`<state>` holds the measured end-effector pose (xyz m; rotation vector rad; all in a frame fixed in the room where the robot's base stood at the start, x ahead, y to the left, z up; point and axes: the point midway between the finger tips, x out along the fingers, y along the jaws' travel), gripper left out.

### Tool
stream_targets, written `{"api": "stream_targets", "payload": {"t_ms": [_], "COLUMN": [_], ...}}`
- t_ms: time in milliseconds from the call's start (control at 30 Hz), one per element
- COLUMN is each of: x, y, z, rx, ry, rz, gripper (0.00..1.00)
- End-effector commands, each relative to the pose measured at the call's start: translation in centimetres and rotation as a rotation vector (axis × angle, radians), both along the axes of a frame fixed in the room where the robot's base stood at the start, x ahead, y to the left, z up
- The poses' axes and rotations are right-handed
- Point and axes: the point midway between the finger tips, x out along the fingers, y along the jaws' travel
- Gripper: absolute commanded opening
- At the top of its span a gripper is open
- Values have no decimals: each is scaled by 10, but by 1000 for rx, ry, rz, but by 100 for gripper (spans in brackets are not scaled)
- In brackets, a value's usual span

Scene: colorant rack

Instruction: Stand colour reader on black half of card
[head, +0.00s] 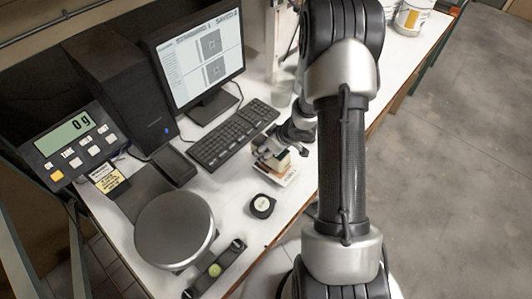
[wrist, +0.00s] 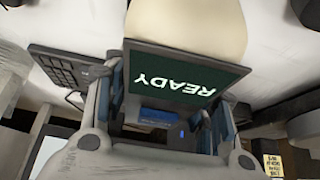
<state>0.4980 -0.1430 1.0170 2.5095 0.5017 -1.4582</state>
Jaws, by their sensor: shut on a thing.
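The colour reader (head: 281,160) has a cream body, and its dark green screen (wrist: 185,80) reads READY upside down in the wrist view. My gripper (head: 270,150) is shut on it; in the wrist view the fingers (wrist: 168,112) lie on either side of the reader. A pale card (head: 287,180) shows under and in front of the reader in the head view. The black half of the card is not clearly visible. I cannot tell whether the reader touches the card.
The keyboard (head: 233,135) lies close to the left of my gripper, and a clear beaker (head: 282,93) stands behind it. A round black object (head: 262,206) lies in front. The scale's round pan (head: 175,228) and a level bar (head: 215,270) are front left. The bench's right edge is near.

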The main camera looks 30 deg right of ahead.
Motion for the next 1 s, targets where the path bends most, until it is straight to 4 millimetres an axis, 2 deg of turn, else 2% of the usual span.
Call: {"api": "stream_targets", "payload": {"t_ms": [67, 467, 500, 767, 1000], "x": [1, 1, 0, 0, 0], "y": [0, 0, 0, 0, 0], "z": [-5, -8, -9, -8, -8], "rx": [0, 0, 0, 0, 0], "ry": [-3, -3, -1, -1, -1], "rz": [-2, 0, 0, 0, 0], "gripper": [5, 5, 53, 71, 71]}}
